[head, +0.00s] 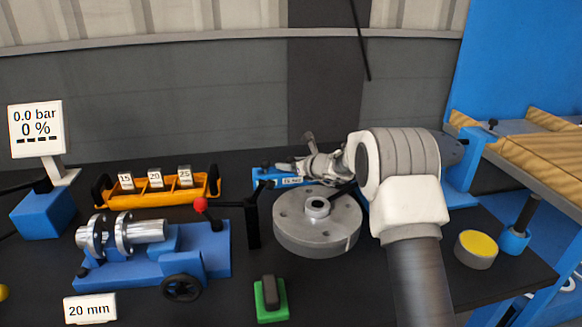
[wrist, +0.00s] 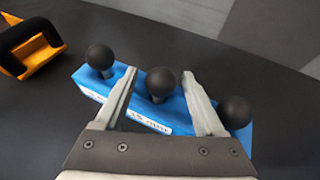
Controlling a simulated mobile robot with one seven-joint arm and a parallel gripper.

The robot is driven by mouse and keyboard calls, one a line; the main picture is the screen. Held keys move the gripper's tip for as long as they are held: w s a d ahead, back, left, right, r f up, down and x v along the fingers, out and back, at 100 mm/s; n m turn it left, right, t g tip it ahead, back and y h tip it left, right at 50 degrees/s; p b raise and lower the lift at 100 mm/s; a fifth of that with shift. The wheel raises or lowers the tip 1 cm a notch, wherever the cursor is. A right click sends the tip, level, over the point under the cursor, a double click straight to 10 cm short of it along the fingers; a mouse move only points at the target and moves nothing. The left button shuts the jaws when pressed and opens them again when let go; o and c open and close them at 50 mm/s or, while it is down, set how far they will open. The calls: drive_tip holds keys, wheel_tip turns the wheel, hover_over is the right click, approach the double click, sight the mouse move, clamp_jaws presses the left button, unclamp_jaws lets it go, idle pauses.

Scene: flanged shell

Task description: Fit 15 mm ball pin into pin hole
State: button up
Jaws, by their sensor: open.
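A blue holder block (wrist: 90,88) in the wrist view carries three black ball-headed pins: one at the left (wrist: 99,56), one in the middle (wrist: 160,83) and one at the right (wrist: 234,111). Its white labels are too small to read. My gripper (wrist: 159,74) is open, with one finger on each side of the middle ball; I cannot tell whether they touch it. In the head view, my gripper (head: 288,167) is above the blue holder (head: 264,182), which it partly hides. I cannot tell for certain which opening is the pin hole.
A grey round disc (head: 317,236) with holes and a central hub stands in front of the holder. An orange tray (head: 160,194), marked 15, 20 and 25, and a blue fixture (head: 205,250) with a flanged metal shell (head: 128,232) lie left. A yellow-topped cylinder (head: 476,248) stands right.

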clamp_jaws()
idle(0.3)
drive_tip(key=shift+r, duration=0.1)
